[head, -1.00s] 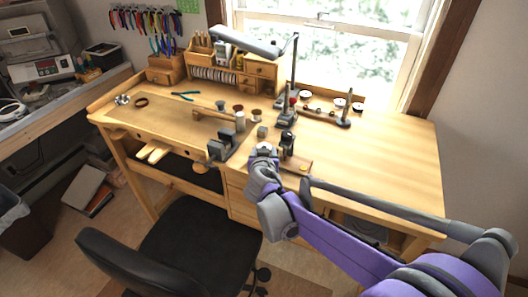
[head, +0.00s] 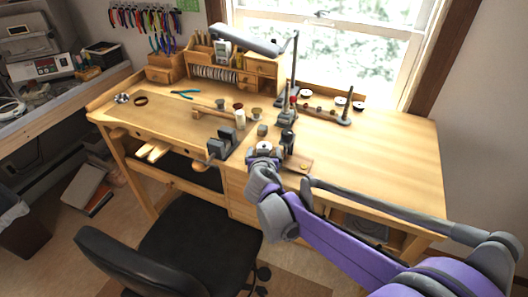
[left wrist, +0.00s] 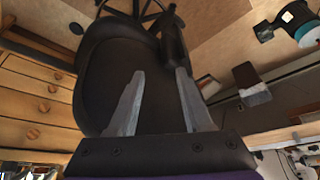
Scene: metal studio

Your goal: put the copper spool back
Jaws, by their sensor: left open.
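A low rack (head: 345,121) stands at the back right of the bench in the head view, with small brownish pieces along it. Several small spools with pale faces, one of them a white-faced spool (head: 340,102), sit just behind it. They are too small for me to tell which one is copper. My right gripper (head: 264,152) is over the bench's front edge, near a dark upright tool on a small wooden board (head: 298,166). Its fingertips are not clear. My left gripper (left wrist: 160,98) shows only in the left wrist view, open and empty, with the black chair behind it.
A vise (head: 222,144) sits at the bench's front edge, left of my right gripper. Small jars (head: 239,116), pliers (head: 186,94) and a wooden organizer (head: 263,69) stand behind. The black chair (head: 203,240) is in front. The bench's right side (head: 390,150) is clear.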

